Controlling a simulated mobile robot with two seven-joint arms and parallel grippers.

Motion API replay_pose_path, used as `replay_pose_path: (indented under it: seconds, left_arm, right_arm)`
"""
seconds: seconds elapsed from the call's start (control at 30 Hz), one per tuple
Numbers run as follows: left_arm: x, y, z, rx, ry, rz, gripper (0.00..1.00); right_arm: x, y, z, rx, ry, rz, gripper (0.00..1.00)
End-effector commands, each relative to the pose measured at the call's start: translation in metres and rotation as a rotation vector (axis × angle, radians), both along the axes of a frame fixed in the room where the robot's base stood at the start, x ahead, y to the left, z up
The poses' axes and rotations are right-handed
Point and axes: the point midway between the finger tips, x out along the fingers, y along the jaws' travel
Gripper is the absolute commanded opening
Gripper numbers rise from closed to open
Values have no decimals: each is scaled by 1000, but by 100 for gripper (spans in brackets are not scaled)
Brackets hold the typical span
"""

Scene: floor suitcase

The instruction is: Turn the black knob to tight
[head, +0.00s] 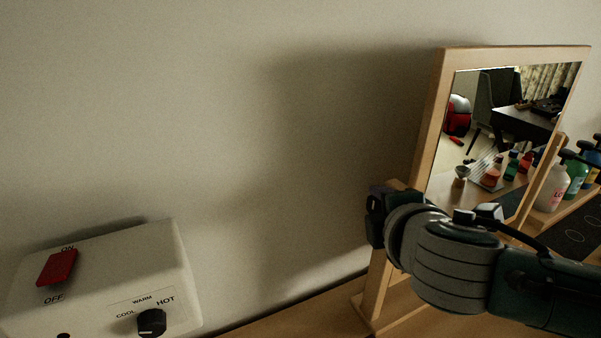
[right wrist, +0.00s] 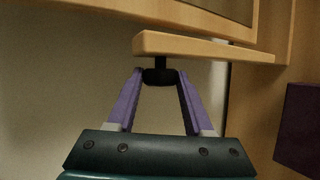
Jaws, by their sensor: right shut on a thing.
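A small black knob (right wrist: 159,77) sits on a short dark stem below a wooden bar (right wrist: 200,46) in the right wrist view. My right gripper (right wrist: 158,80) has its two purple fingers on either side of the knob and is shut on it. In the head view my right gripper (head: 382,198) is at the left post of the wooden mirror stand (head: 436,125), and the knob there is hidden. No "tight" marking shows. My left gripper is not in view.
A white box (head: 100,275) at the lower left has a red ON/OFF switch (head: 57,267) and a black COOL/WARM/HOT dial (head: 152,322). Several bottles (head: 577,175) stand right of the mirror. The wall between is bare.

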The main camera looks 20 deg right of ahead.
Motion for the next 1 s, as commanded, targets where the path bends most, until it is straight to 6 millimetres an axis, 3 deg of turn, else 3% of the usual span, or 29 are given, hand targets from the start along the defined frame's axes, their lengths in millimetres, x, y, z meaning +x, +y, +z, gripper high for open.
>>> replay_pose_path:
  seconds: [0.03,0.07,0.3,0.67,1.0]
  left_arm:
    - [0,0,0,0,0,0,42]
    - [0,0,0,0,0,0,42]
    - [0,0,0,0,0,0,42]
    - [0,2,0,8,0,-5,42]
    - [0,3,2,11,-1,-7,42]
  right_arm:
    - [0,-1,-1,1,4,-4,0]
    - [0,-1,-2,1,4,-4,53]
    - [0,-1,-1,0,3,-2,80]
    - [-4,1,2,1,2,0,82]
    - [-48,19,24,3,3,1,82]
